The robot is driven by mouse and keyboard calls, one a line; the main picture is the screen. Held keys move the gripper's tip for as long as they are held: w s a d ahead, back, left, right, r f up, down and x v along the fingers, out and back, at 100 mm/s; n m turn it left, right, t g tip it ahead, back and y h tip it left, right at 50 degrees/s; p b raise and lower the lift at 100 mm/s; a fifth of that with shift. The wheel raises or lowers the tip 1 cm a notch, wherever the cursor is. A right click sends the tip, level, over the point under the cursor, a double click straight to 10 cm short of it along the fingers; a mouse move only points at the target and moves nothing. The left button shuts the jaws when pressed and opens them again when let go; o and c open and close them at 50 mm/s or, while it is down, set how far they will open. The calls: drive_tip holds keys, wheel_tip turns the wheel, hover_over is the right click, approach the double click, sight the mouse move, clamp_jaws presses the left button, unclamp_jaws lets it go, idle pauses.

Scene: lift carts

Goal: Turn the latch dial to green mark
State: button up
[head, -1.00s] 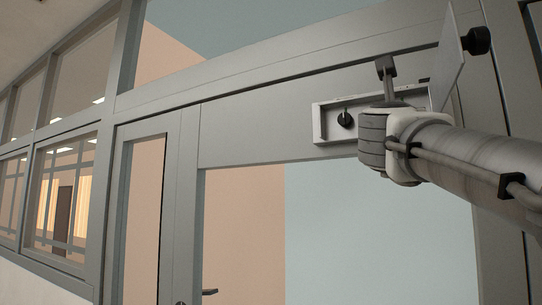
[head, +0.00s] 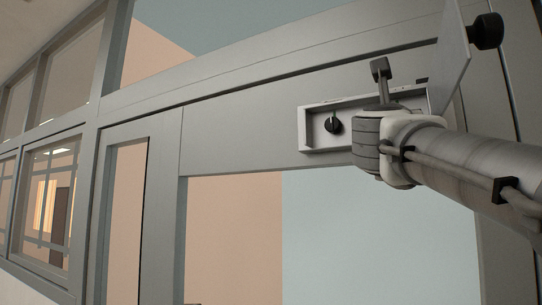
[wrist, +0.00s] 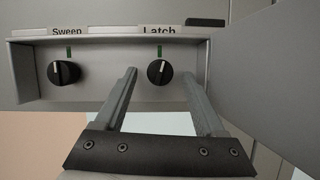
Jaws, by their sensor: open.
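The latch dial (wrist: 158,73) is a black round knob with a white pointer line, under the label "Latch". Its pointer tilts slightly right of upright. A green mark (wrist: 159,51) sits just above it. My gripper (wrist: 162,76) is open, with one finger on each side of the latch dial in the wrist view. I cannot tell whether the fingertips reach around it; no contact is visible. In the head view my wrist hides the latch dial and the fingertips.
The sweep dial (wrist: 64,73) is left of the latch dial and also shows in the head view (head: 333,124). Both sit in a shallow grey box (head: 305,130) above a glazed door. An open cover panel (head: 453,60) with a black knob (head: 487,31) stands close on the right.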

drive_tip(key=shift+w+d+r, duration=0.2)
drive_tip(key=shift+w+d, duration=0.05)
drive_tip(key=shift+w, duration=0.1)
clamp_jaws()
drive_tip(key=shift+s+n, duration=0.1)
drive_tip(key=shift+n, duration=0.2)
